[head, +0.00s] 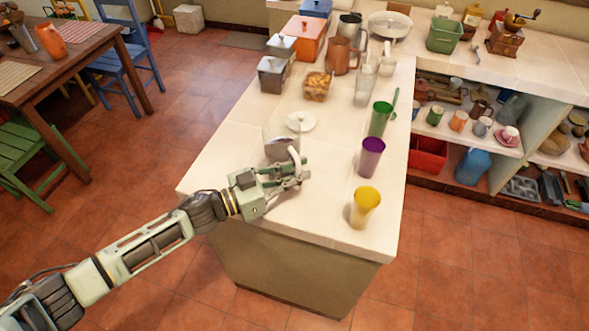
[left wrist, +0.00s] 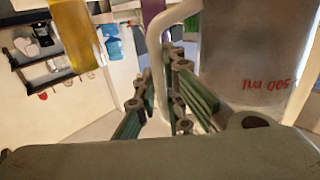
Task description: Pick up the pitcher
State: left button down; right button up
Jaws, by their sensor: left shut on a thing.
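The pitcher (head: 277,141) is a pale, see-through measuring jug standing near the left edge of the counter, with a white curved handle. In the left wrist view the pitcher body (left wrist: 255,65) fills the right side, with red volume print that appears upside down. My left gripper (head: 293,175) is at the near side of the pitcher, at its handle. In the left wrist view the fingers of the left gripper (left wrist: 172,95) are closed around the handle. My right gripper is not in view.
On the counter (head: 315,222) stand a yellow cup (head: 366,205), a purple cup (head: 371,157) and a green cup (head: 380,118), right of the pitcher. A white round lid or dish (head: 301,121) lies close behind it. The front counter is clear.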

aim_at(298, 162)
pick_arm(q)
jog(key=shift+r, duration=0.3)
jog(key=shift+r, duration=1.1)
jog(key=shift+r+b, duration=0.35)
jog(key=shift+r, duration=0.5)
jog(key=w+d+r+b, duration=0.2)
jog(key=w+d+r, duration=0.4)
jog(key=w, duration=0.3)
jog(key=shift+w+d+r+b, duration=0.2)
jog(key=shift+w+r+b, duration=0.15)
jog(key=shift+b, duration=0.05)
